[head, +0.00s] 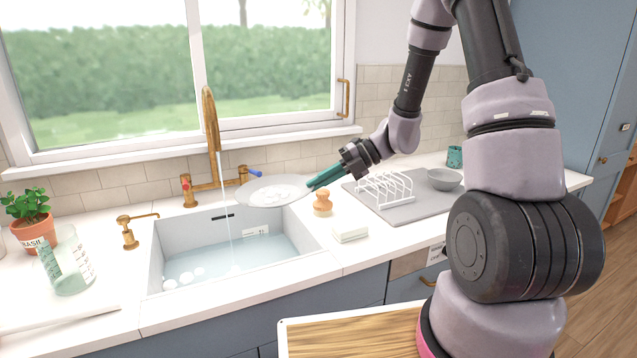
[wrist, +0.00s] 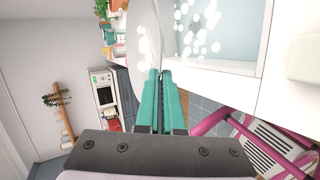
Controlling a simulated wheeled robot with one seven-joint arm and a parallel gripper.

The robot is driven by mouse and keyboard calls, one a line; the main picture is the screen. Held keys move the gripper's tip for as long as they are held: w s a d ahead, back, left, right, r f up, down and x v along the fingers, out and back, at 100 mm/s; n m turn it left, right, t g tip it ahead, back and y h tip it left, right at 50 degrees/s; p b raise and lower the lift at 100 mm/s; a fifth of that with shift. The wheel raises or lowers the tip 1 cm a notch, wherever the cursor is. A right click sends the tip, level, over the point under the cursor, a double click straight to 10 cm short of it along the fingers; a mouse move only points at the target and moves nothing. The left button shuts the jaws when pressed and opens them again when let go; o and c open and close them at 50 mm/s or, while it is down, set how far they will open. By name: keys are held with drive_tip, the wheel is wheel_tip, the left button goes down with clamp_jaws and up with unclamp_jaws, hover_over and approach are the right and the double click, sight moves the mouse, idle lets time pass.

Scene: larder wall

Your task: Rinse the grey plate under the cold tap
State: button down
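The grey plate (head: 270,191) is held over the right part of the sink (head: 157,262), near its back rim. White suds spots show on it, also in the wrist view (wrist: 144,45). My gripper (head: 312,184) is shut on the plate's right edge; its teal fingers also pinch it in the wrist view (wrist: 161,78). The brass tap (head: 210,118) is running. Its water stream (head: 227,205) falls just left of the plate into the sink, seemingly clear of it. The blue cold handle (head: 253,171) is right of the spout, the red handle (head: 185,182) left.
The sink holds water with foam. A wooden brush (head: 322,204) and a white block (head: 350,232) stand right of it. Further right are a white rack (head: 384,190) and a grey bowl (head: 444,179). A basil pot (head: 33,229) and glass jug (head: 66,265) stand left.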

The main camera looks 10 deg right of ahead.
sight(297, 188)
drive_tip(key=shift+w+a+f, duration=0.45)
drive_tip(key=shift+w+a, duration=0.35)
drive_tip(key=shift+a, duration=1.35)
drive_tip(key=shift+w+a+f, duration=0.5)
drive_tip(key=shift+w+a, duration=0.3)
drive_tip(key=shift+a, duration=1.35)
drive_tip(key=shift+w+a+f, duration=0.45)
drive_tip(key=shift+w+a, duration=0.35)
drive_tip(key=shift+a, duration=1.35)
drive_tip(key=shift+w, duration=0.15)
drive_tip(key=shift+w+d, duration=0.2)
drive_tip(key=shift+w, duration=0.25)
drive_tip(key=shift+s+d, duration=0.45)
drive_tip(key=shift+d, duration=0.8)
drive_tip(key=shift+s+d, duration=0.5)
drive_tip(key=shift+d, duration=0.75)
drive_tip(key=shift+s+d, duration=0.45)
drive_tip(key=shift+d, duration=0.8)
drive_tip(key=s+d+r, duration=0.1)
drive_tip(key=d+r, duration=0.3)
drive_tip(key=shift+s+d, duration=0.35)
